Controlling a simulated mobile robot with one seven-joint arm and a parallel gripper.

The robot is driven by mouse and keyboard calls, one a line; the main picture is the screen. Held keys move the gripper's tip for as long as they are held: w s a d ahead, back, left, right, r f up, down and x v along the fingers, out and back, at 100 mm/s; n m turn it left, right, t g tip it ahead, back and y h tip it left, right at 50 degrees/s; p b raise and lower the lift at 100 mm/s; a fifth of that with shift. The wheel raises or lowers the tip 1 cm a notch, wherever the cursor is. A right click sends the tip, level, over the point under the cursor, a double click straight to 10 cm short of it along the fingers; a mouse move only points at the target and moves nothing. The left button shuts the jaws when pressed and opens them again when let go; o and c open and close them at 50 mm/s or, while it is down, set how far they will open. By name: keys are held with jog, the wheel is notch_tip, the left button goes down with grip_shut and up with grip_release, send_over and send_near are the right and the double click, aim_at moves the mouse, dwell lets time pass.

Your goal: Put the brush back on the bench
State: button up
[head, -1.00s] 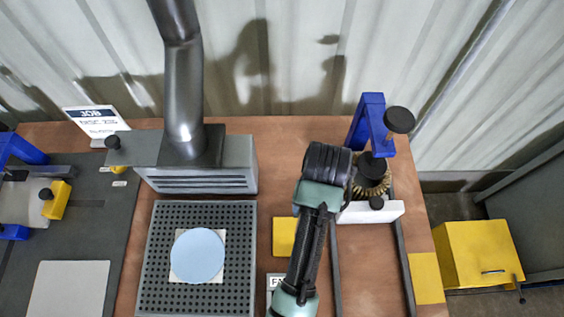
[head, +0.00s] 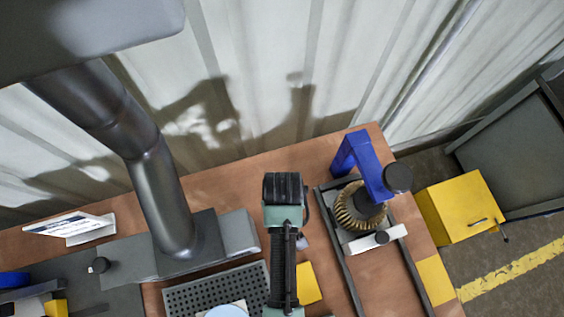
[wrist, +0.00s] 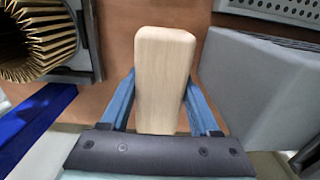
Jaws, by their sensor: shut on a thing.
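The brush shows in the wrist view as a pale wooden block (wrist: 165,60) with rounded corners, pointing away from my wrist. My gripper (wrist: 161,82) is shut on it, with one blue finger on each side. Its bristles are hidden. Brown bench top shows around it in the wrist view, and I cannot tell the gap below the brush. In the head view my arm's dark end hides the fingers and brush. It is over the brown bench (head: 240,180), left of the pleated cartridge (head: 347,216).
A blue clamp frame (head: 350,153) with black knobs stands at the cartridge between dark rails. A grey hood box (wrist: 262,85) lies close right of the brush in the wrist view. A perforated plate (head: 185,300) and a yellow pad (head: 308,284) are nearby. Bare bench lies behind my arm.

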notch_tip(320, 180, down, 2)
jog(key=shift+s+d+f, duration=0.1)
jog(key=shift+f, duration=2.5)
jog(key=shift+f, duration=0.15)
jog(key=o, duration=1.2)
